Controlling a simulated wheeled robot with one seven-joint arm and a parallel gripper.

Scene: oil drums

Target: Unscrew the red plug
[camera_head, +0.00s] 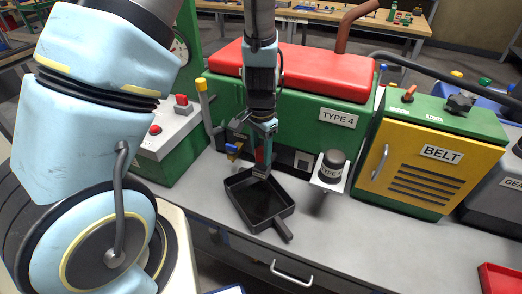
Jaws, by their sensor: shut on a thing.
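My gripper (262,172) points down in front of the left part of the green box (225,100) labelled "TYPE 4". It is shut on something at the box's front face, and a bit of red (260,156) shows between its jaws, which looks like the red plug. The gripper hides most of it, so I cannot tell whether it is still in the box. A black drip pan (240,208) with a handle lies on the table just below the gripper.
A black-capped container (332,165) on a white stand is right of the pan. A yellow-doored "BELT" box (430,160) stands further right. A blue-handled part (232,149) is close left of the gripper. A red tray (498,279) sits at the right edge. The front table strip is clear.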

